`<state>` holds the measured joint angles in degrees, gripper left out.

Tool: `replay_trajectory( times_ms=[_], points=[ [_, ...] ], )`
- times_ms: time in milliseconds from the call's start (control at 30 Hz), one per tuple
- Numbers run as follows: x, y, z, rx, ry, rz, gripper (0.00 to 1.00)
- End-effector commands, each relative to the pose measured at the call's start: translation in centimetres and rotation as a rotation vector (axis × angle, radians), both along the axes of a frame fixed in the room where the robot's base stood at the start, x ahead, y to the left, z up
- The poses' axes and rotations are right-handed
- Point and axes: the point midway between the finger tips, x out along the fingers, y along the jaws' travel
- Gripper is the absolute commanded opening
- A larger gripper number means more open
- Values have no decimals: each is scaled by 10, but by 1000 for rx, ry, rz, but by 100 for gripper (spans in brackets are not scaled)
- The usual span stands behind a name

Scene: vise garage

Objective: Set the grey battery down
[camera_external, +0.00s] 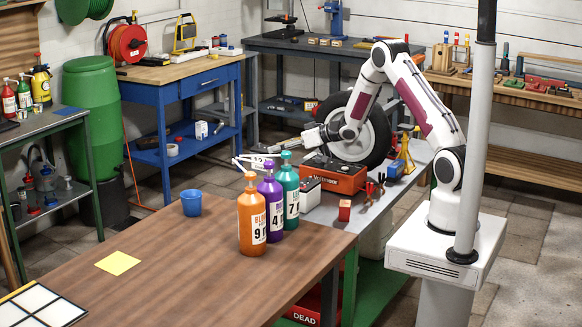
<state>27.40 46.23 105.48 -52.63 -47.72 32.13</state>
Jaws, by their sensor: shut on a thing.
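My gripper (276,146) reaches out to the left from my wrist, above the bench and behind the pump bottles. It is shut on a small grey thing (261,148), which I take to be the grey battery. The thing is held in the air, clear of the bench. It is tiny here and partly mixed up with the bottle nozzles, so its outline and tilt are unclear. A red unit (334,174) with a dark top stands on the grey bench (325,215), below and right of my gripper. A pale box (309,194) with a dark top stands beside it.
Orange (251,222), purple (270,207) and teal (287,190) pump bottles stand close in front of my gripper. A wheel (365,130) and yellow jack stand (403,155) are at the right. The brown table (190,270) has free room around a yellow sheet (117,263) and blue cup (191,203).

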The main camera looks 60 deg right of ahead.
Motion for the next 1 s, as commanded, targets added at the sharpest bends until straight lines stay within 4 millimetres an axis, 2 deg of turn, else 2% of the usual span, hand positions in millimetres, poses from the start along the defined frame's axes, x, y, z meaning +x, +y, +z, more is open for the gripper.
replay_trajectory(
  times_ms=[367, 567, 767, 1000],
  points=[
    [2, 0, 5, -1, -8, 1, 0],
    [2, 0, 16, -1, -10, 1, 0],
    [2, 0, 41, -2, -12, 1, 0],
    [2, 0, 86, -4, -13, 1, 0]
  ],
)
